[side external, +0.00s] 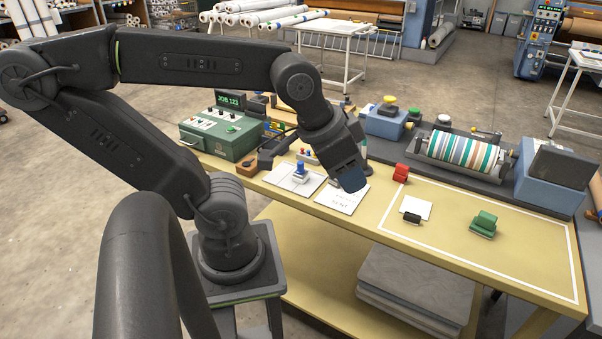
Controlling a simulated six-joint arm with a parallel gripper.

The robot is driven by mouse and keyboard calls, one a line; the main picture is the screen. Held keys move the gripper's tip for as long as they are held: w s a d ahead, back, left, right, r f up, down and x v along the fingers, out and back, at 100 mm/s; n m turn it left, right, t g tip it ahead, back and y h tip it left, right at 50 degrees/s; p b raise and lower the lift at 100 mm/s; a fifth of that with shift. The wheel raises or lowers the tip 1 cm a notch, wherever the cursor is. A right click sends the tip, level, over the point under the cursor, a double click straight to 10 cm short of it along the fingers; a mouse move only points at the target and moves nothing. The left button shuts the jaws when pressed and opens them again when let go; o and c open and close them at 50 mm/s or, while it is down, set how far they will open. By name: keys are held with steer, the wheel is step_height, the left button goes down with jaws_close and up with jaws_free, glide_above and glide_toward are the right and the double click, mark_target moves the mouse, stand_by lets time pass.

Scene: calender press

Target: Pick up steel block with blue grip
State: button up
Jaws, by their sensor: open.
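The steel block with blue grip (299,173) stands on a white sheet (284,181) on the yellow table, left of centre in the side external view. Its blue grip points up and its pale base rests on the sheet. My gripper (349,181) hangs to the right of the block, pointing down over a second sheet with print (341,200). It is apart from the block. It is open, though its fingers are seen from one side and the gap between them is hard to see. I see nothing held in it.
A green control box (222,135) stands left of the block. Red (401,173), black (412,217) and green (484,223) handled blocks are on the table's right part, within or near a white outline. A striped roller (457,152) lies behind them. The table's front right is mostly clear.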

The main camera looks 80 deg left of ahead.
stand_by(0.3)
steer(key=o, duration=0.8)
steer(key=shift+a, duration=0.1)
steer(key=m+g+y, duration=0.4)
steer(key=m+g, duration=0.2)
steer(key=m, duration=1)
glide_above(300, 169)
steer(key=w+d, duration=0.1)
steer(key=d, duration=0.2)
step_height(300, 169, down, 14)
steer(key=shift+y, duration=0.3)
steer(key=x, duration=1.3)
steer(key=shift+s+d+f, duration=0.1)
steer(key=shift+s+d, duration=0.05)
